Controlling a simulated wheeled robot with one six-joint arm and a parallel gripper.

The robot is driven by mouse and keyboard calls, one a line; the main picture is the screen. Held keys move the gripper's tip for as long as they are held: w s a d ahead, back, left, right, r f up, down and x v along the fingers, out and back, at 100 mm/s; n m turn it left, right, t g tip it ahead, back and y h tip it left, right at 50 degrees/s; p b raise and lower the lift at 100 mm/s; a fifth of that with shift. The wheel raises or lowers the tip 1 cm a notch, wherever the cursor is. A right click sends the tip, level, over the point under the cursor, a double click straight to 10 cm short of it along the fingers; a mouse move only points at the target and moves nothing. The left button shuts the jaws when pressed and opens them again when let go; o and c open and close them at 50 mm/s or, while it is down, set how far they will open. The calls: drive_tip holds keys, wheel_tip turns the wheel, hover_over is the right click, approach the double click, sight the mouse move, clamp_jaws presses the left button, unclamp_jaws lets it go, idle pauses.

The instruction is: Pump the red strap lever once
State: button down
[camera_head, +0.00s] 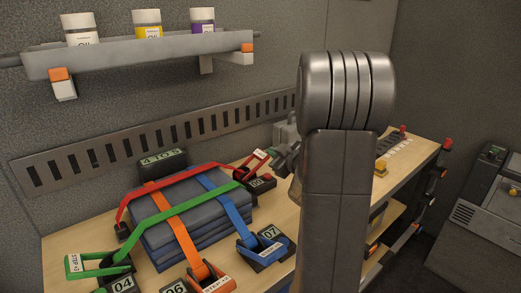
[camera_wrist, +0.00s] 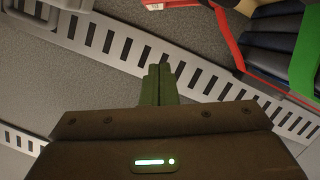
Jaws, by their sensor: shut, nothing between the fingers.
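The red strap (camera_head: 180,178) runs over a stack of dark blue folded pads (camera_head: 165,212) on the bench. Its red lever (camera_head: 264,151), with a white label, stands tilted up from a dark ratchet block (camera_head: 262,184) at the right of the stack. My gripper (camera_head: 279,160) is just right of the lever, partly hidden by my arm; whether they touch is unclear. In the wrist view my gripper (camera_wrist: 158,82) has its fingers together and empty. A red part with a white label (camera_wrist: 155,5) shows at the top edge, and the red strap (camera_wrist: 228,40) at upper right.
Green (camera_head: 90,266), orange (camera_head: 212,285) and blue (camera_head: 262,243) levers stand around the pads. A sign reading "4 TO 5" (camera_head: 163,160) stands behind. A slotted rail (camera_head: 110,155) lines the wall, below a shelf (camera_head: 140,55) with three jars. Several small items lie on the bench at right.

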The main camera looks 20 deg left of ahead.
idle(0.3)
hover_over(262, 159)
drive_tip(key=s+a, duration=0.1)
drive_tip(key=s, duration=0.1)
wheel_tip(262, 159, down, 2)
drive_tip(key=f, duration=0.1)
drive_tip(key=w+f, duration=0.1)
drive_tip(key=f, duration=0.1)
drive_tip(key=shift+w+d, duration=0.4)
drive_tip(key=shift+w+f, duration=0.1)
drive_tip(key=shift+f, duration=0.25)
